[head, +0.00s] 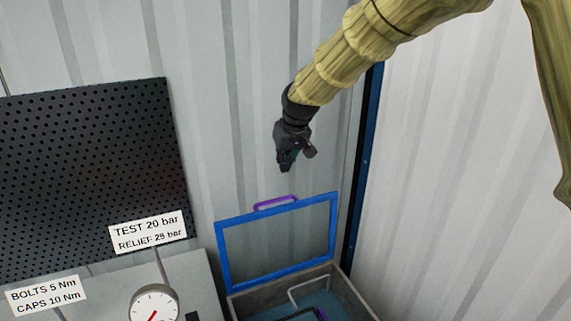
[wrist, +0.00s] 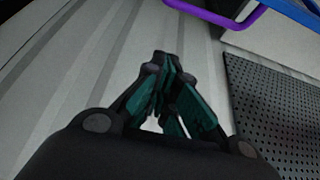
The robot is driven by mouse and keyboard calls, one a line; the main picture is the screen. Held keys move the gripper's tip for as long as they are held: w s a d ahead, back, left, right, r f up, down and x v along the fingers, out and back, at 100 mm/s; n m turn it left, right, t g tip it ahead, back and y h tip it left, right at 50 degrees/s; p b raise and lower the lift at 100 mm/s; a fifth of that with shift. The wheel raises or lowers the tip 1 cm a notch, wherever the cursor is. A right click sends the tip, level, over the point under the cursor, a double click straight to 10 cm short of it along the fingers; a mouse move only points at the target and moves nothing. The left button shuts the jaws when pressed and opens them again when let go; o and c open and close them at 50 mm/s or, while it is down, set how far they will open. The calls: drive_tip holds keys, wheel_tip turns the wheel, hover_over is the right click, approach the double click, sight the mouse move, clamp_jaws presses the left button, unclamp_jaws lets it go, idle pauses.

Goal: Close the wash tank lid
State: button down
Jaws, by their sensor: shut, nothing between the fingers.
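The wash tank lid (head: 222,246) is a blue frame with a clear pane. It stands raised, roughly upright, at the back of the tank in the head view. A purple handle (head: 275,202) sits on its top edge. The handle also shows at the top of the wrist view (wrist: 215,18), with part of the blue frame (wrist: 296,10) beside it. The wash tank (head: 352,292) is open below, cut off by the bottom edge. My gripper (head: 285,166) is shut and empty. It hangs above the handle, apart from it, in front of the corrugated wall.
A black pegboard (head: 85,170) hangs on the wall at the left. A blue corner post (head: 366,150) rises right of the lid. The air around my gripper is free.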

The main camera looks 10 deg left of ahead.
wheel_tip(320, 180, down, 8)
drive_tip(key=p, duration=0.5)
drive_tip(key=shift+d, duration=0.15)
idle(0.3)
drive_tip(key=shift+f, duration=0.1)
idle(0.3)
